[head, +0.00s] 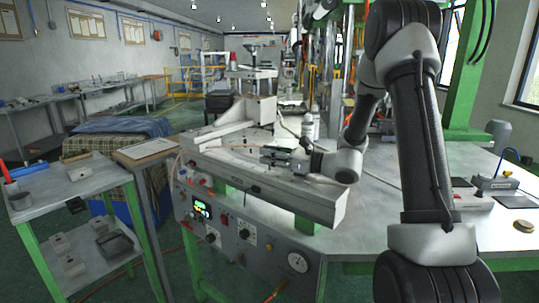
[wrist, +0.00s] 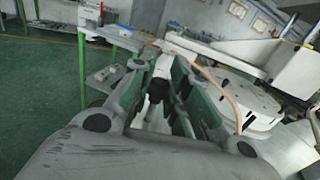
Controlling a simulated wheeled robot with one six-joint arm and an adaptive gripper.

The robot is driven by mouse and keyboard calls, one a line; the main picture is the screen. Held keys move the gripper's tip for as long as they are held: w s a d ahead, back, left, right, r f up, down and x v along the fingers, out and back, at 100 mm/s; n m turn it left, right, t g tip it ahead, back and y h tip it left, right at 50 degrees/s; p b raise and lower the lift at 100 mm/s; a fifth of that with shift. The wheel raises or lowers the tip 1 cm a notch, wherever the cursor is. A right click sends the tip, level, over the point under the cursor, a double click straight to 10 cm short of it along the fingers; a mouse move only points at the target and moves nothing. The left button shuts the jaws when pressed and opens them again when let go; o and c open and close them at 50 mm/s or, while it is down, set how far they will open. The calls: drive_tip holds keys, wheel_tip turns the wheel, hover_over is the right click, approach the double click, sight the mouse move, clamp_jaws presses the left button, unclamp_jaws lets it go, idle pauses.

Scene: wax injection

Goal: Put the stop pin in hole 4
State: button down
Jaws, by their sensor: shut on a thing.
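My gripper (head: 268,153) is over the white bed of the wax injection machine (head: 310,193) in the head view. In the wrist view, my gripper (wrist: 164,76) is shut on a small pale and dark piece (wrist: 158,88), which I take to be the stop pin. It lies between the two fingers, and its far end is hard to make out. A white round plate (wrist: 240,104) with small dark marks lies to the right of the fingers in the wrist view. I cannot tell which mark is hole 4. The pin is too small to see in the head view.
A white upright block (head: 262,110) stands on the machine behind my gripper. An orange-pink hose (wrist: 222,92) curves close to the right finger. A side table (head: 85,185) with small blocks stands at left. A grey box (head: 497,182) sits on the bench at right.

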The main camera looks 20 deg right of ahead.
drive_tip(key=shift+s+f, duration=0.1)
drive_tip(key=shift+f, duration=0.15)
drive_tip(key=c, duration=1.3)
unclamp_jaws()
drive_tip(key=shift+s+f, duration=0.1)
drive_tip(key=v, duration=1.1)
drive_tip(key=shift+d, duration=0.1)
drive_tip(key=shift+s+d, duration=0.25)
drive_tip(key=shift+d, duration=0.05)
drive_tip(key=shift+r, duration=0.25)
